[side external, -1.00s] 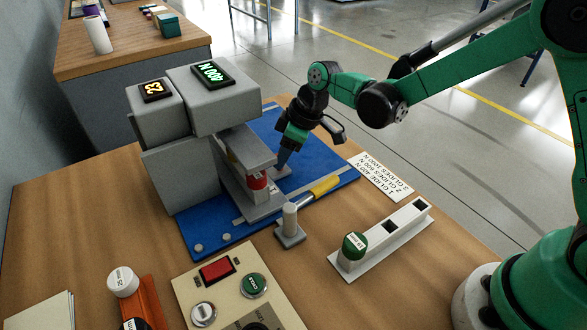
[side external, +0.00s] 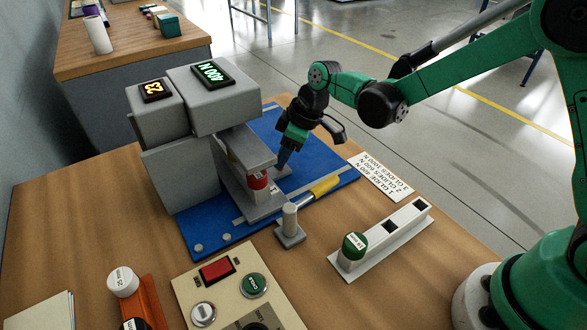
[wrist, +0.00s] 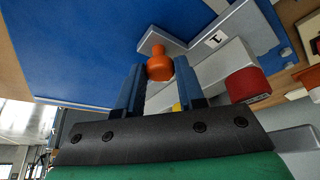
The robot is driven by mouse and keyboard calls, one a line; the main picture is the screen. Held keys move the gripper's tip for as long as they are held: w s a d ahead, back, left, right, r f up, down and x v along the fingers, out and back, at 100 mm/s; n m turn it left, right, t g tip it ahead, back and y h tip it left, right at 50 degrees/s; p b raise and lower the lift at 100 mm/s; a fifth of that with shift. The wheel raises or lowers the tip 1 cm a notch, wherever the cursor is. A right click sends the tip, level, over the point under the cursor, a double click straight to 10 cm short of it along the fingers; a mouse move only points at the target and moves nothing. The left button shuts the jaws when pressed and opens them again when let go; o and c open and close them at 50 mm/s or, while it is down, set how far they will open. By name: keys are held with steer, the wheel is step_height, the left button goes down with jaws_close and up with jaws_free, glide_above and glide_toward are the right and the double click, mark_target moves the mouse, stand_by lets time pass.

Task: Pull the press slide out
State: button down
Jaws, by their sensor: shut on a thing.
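The press (side external: 205,105) is a grey machine on a blue base plate, with lit displays reading "400 N" and what looks like "23". Its grey slide (side external: 240,200) lies low under the press head, with a red and white piece (side external: 257,183) on it. In the wrist view, an orange knob (wrist: 160,67) on a grey bracket sits between the fingers of my gripper (wrist: 160,88). A grey part labelled "1" (wrist: 214,40) is beside it. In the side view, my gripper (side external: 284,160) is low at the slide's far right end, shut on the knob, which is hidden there.
A yellow-handled tool (side external: 320,187) and a small grey post (side external: 290,218) are in front of the slide. A white rack (side external: 385,237) holds a green-capped piece (side external: 354,246). A control panel (side external: 232,290) is nearer.

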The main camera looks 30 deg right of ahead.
steer(key=d, duration=1.4)
steer(key=shift+d, duration=0.3)
steer(key=c, duration=0.6)
jaws_free()
steer(key=shift+o, duration=0.3)
steer(key=shift+v, duration=2.8)
steer(key=shift+a, duration=0.1)
